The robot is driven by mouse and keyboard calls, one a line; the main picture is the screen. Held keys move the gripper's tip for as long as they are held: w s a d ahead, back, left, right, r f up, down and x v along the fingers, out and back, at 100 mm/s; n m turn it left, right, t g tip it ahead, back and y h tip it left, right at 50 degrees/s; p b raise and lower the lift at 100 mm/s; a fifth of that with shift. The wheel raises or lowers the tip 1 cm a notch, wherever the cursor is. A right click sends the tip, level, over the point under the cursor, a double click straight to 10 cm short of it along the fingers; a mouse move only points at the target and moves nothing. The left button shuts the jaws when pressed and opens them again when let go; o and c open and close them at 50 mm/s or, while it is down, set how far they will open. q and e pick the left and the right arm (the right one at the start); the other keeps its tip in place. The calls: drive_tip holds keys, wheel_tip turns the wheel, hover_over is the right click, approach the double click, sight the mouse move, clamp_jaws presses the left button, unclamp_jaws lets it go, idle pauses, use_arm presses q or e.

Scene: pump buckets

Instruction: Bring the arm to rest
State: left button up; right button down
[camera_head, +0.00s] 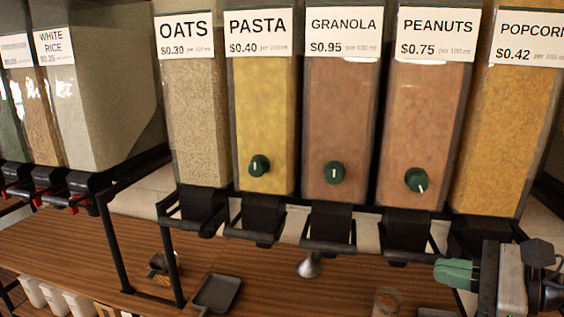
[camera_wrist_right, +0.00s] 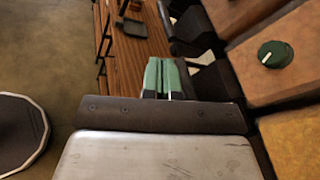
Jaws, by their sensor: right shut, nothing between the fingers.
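My right gripper (camera_head: 440,272) is at the lower right of the head view, with green fingers pointing left, in front of the dispenser spouts under the peanuts and popcorn bins. In the right wrist view its green fingers (camera_wrist_right: 165,76) are together, with nothing between them. It is apart from the dispenser knobs; the peanuts bin's green knob (camera_head: 416,180) is above and left of it. My left gripper is not in view.
A row of bins, such as the pasta bin (camera_head: 262,110), hangs above a wooden counter (camera_head: 120,235). A dark tray (camera_head: 217,293), a metal scoop (camera_head: 308,266) and a clear glass (camera_head: 387,301) are below. A black frame post (camera_head: 172,265) stands at the left.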

drive_tip(key=s+d+f+m+t+h, duration=0.1)
drive_tip(key=d+f+m+t+h, duration=0.45)
drive_tip(key=m, duration=0.95)
drive_tip(key=s+d+f+m+t+h, duration=0.15)
drive_tip(key=d+f+m+h, duration=0.45)
drive_tip(key=m, duration=1)
drive_tip(key=s+a+f+m+g+h, duration=0.2)
drive_tip(key=s+a+f+m+g, duration=0.25)
drive_tip(key=f+m, duration=0.35)
drive_tip(key=s+a+f+m+g+h, duration=0.1)
drive_tip(key=s+a+f+m+g, duration=0.35)
drive_tip(key=f, duration=0.55)
drive_tip(key=s+a+f+m+g+y, duration=0.3)
drive_tip(key=s+a+m+g, duration=0.1)
drive_tip(key=s+a+m, duration=0.35)
wheel_tip(320, 180, down, 27)
drive_tip(key=s+n+g, duration=0.1)
drive_tip(key=s+d+f, duration=0.2)
drive_tip(key=s+f, duration=0.6)
drive_tip(key=s+d+f+g, duration=0.1)
drive_tip(key=s+d+f, duration=0.1)
drive_tip(key=s+f, duration=0.6)
drive_tip(key=shift+s+n+h+b, duration=0.15)
drive_tip(key=shift+n+h+b, duration=0.2)
drive_tip(key=shift+b, duration=0.1)
